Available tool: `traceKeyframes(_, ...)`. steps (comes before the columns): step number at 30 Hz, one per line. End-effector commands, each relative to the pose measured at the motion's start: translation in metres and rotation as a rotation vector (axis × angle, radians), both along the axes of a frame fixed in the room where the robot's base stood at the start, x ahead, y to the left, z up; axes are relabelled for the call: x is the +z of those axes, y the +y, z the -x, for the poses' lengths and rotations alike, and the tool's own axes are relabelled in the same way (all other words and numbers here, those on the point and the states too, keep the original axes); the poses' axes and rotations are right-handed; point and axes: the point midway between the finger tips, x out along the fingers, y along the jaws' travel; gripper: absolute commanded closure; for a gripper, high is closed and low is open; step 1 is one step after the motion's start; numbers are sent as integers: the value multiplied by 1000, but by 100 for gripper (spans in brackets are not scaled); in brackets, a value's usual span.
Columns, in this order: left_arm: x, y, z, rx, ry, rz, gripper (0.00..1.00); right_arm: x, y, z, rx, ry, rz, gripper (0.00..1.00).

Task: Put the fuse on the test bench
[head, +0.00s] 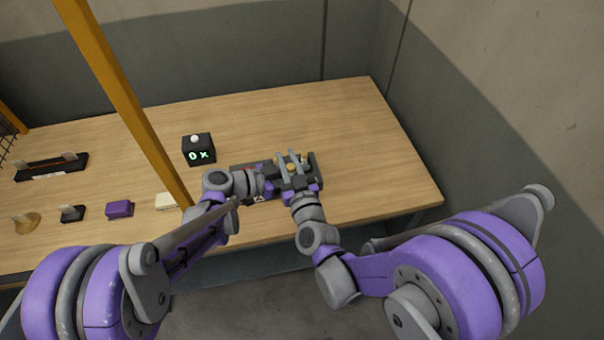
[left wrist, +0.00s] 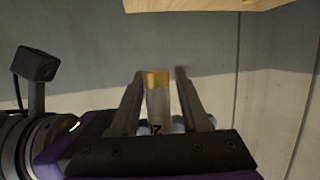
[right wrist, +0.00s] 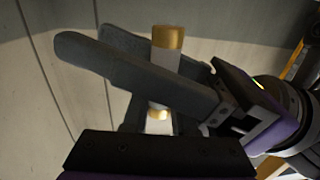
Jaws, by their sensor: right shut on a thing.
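The fuse, a pale cylinder with brass-coloured end caps, shows in the right wrist view (right wrist: 165,62) and in the left wrist view (left wrist: 157,100). My right gripper (head: 290,160) is shut on it. My left gripper (head: 276,172) is open, its fingers on either side of the fuse, with a visible gap at the right finger in the left wrist view. In the head view the two grippers overlap and mostly hide the fuse. A long black base with upright metal clips (head: 48,168), possibly the test bench, lies at the far left of the table.
The wooden table (head: 360,125) is clear at right and back. A black box reading "0 x" (head: 199,150) stands behind the grippers. A yellow post (head: 125,95) rises in front of the left part. A purple block (head: 120,208) and a cream block (head: 166,200) lie near the front edge.

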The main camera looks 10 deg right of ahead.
Motion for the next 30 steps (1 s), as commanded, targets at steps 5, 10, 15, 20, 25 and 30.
traceKeyframes(5,0,0,0,0,0,0,88,0,0,0,0,0,0,100)
traceKeyframes(10,0,0,0,1,0,0,100,0,0,0,0,0,0,100)
traceKeyframes(15,0,0,-1,1,0,0,100,0,0,0,0,0,0,55)
traceKeyframes(20,0,0,0,0,0,0,100,0,0,0,1,0,0,40)
traceKeyframes(25,0,0,0,-1,0,0,100,0,1,1,2,0,0,40)
traceKeyframes(30,0,0,0,-1,0,0,100,0,0,17,3,1,0,40)
